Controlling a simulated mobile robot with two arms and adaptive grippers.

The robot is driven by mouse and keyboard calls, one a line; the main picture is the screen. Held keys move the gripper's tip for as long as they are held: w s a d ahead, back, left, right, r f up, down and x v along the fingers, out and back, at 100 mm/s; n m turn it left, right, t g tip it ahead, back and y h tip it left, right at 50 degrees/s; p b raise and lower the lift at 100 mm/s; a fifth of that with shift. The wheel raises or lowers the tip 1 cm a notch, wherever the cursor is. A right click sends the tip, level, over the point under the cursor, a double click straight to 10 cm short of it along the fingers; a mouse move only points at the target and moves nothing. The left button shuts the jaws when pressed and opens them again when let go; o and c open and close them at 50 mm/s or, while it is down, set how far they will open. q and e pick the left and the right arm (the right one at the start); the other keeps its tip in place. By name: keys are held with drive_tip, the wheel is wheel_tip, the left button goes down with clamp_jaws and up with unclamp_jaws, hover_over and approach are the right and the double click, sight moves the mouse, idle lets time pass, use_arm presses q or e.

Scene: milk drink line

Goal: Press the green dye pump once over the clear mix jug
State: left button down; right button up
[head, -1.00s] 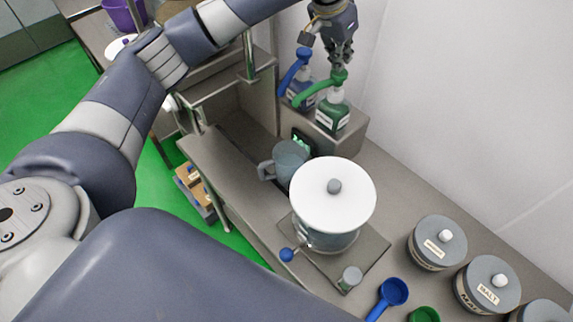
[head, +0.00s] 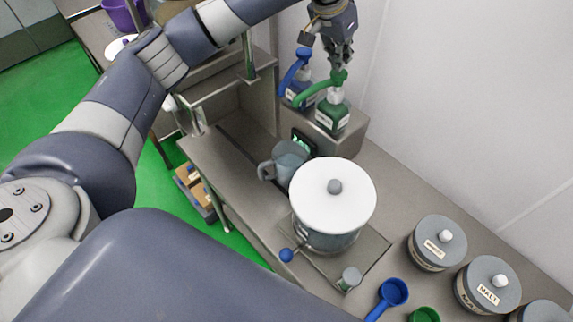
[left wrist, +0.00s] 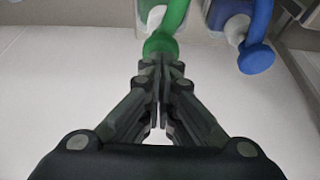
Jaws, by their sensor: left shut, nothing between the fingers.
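The green dye pump (head: 333,112) is a bottle with a green head and long spout, standing on a raised steel ledge. Its green head also shows in the left wrist view (left wrist: 161,43). My left gripper (head: 339,68) is shut and empty, fingers pointing down at the top of the green head. The fingertips (left wrist: 160,62) look to be at or just above the head; contact is hard to tell. The clear mix jug (head: 288,160) stands upright below the ledge, in front of the pumps; the green spout points left. My right gripper is not in view.
A blue pump (head: 301,80) stands close beside the green one. A white-lidded dispenser (head: 333,205) stands just right of the jug. Lidded jars (head: 437,243) and blue and green scoops (head: 394,291) lie along the counter. A white wall rises behind.

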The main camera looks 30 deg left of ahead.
use_arm(q)
drive_tip(key=shift+s+f, duration=0.1)
drive_tip(key=shift+f, duration=1.4)
drive_tip(key=shift+r, duration=1.3)
drive_tip(key=shift+r, duration=0.15)
wheel_tip(320, 180, up, 6)
drive_tip(key=shift+f, duration=0.1)
